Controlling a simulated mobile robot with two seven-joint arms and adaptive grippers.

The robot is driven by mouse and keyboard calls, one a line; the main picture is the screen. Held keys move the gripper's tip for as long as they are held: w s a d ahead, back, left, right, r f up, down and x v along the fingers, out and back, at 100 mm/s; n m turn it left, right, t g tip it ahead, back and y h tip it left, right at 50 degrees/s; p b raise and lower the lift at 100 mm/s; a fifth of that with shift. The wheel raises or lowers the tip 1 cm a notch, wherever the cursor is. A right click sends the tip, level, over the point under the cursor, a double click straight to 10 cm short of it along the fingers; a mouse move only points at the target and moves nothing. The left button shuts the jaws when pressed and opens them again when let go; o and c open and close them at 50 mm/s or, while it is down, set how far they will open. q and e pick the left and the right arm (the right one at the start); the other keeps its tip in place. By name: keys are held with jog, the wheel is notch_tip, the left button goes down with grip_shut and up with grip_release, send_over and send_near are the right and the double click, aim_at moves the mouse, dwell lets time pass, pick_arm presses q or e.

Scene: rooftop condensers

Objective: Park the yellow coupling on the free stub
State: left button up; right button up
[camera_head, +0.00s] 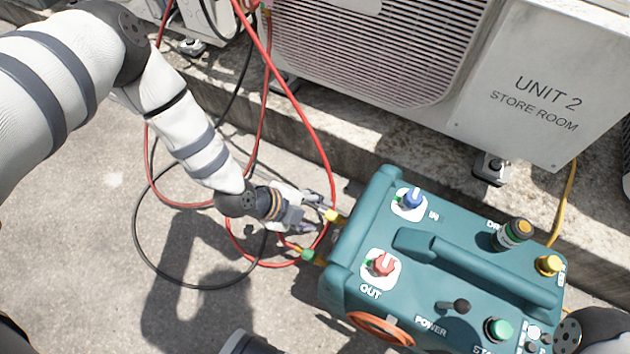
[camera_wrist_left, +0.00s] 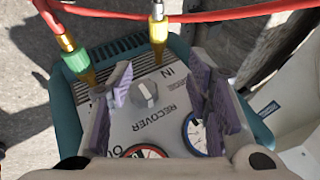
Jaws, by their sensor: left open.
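The yellow coupling (camera_head: 333,216) is at the left end of the teal recovery machine (camera_head: 372,205), on the end of a red hose. In the left wrist view it shows at the IN port (camera_wrist_left: 158,30), upright. My left gripper (camera_head: 314,213) is close beside it in the head view. In the left wrist view the gripper (camera_wrist_left: 160,80) is open and empty, its fingers apart over the machine's end panel. A green coupling (camera_head: 307,254) on another red hose is at the OUT side, also in the left wrist view (camera_wrist_left: 76,62). I cannot make out the free stub.
A condenser unit (camera_head: 370,50) marked Unit 2 stands on a concrete ledge behind the machine. Red and black hoses (camera_head: 160,270) loop on the floor around my left arm. A yellow hose (camera_head: 562,205) runs behind the machine.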

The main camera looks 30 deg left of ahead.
aim_at(337, 219)
pick_arm(q)
jog(key=b+x, duration=0.5)
jog(key=x, duration=0.4)
jog(key=shift+f, duration=0.45)
jog(key=shift+w+d+f, duration=0.35)
pick_arm(e)
jog(key=shift+g, duration=0.4)
jog(key=f, duration=0.2)
jog(key=s+f, duration=0.1)
jog(key=f, duration=0.1)
jog(key=shift+s+a+f, duration=0.1)
jog(key=shift+a, duration=0.1)
pick_arm(q)
jog(key=shift+c, duration=0.2)
grip_shut()
